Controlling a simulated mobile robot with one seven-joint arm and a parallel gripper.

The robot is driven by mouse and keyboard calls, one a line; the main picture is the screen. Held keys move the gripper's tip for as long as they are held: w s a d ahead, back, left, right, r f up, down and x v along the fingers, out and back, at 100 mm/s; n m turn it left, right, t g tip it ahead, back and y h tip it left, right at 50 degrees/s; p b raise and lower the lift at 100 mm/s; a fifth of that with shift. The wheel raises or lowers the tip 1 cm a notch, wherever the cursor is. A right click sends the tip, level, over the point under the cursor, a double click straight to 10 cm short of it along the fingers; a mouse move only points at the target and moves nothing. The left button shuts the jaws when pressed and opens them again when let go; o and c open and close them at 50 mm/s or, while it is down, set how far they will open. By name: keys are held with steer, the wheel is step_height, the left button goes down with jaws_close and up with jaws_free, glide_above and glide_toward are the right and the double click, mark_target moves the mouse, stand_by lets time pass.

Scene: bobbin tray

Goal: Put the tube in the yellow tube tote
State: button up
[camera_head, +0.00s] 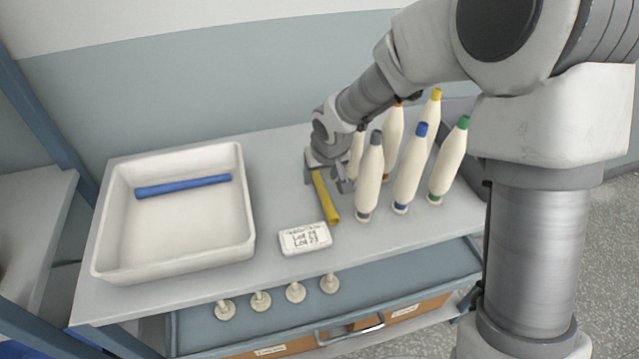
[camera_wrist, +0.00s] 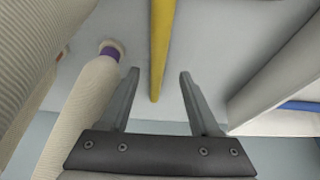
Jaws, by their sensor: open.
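A yellow tube (camera_head: 327,199) lies on the grey tabletop between the white tray and the bobbins. My gripper (camera_head: 328,181) is over its far end. In the wrist view my gripper (camera_wrist: 158,72) is open, and the yellow tube (camera_wrist: 161,45) runs between the two fingers, with a gap on each side. I cannot tell how far the fingertips are above the table. A white tray (camera_head: 175,268) stands at the left with a blue tube (camera_head: 183,186) in it. The tray (camera_wrist: 262,92) also shows at the right of the wrist view. I see no yellow tote.
Several cream bobbins with coloured tips (camera_head: 370,175) stand upright close to the right of my gripper. A white label block (camera_head: 305,239) lies at the table's front edge, near the tube's near end. Several pegs (camera_head: 260,301) are on the lower shelf. Bare tabletop separates tray and tube.

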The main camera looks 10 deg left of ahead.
mark_target(320, 182)
steer(key=x, duration=0.4)
steer(key=shift+w, duration=0.25)
steer(key=shift+d, duration=0.1)
jaws_close()
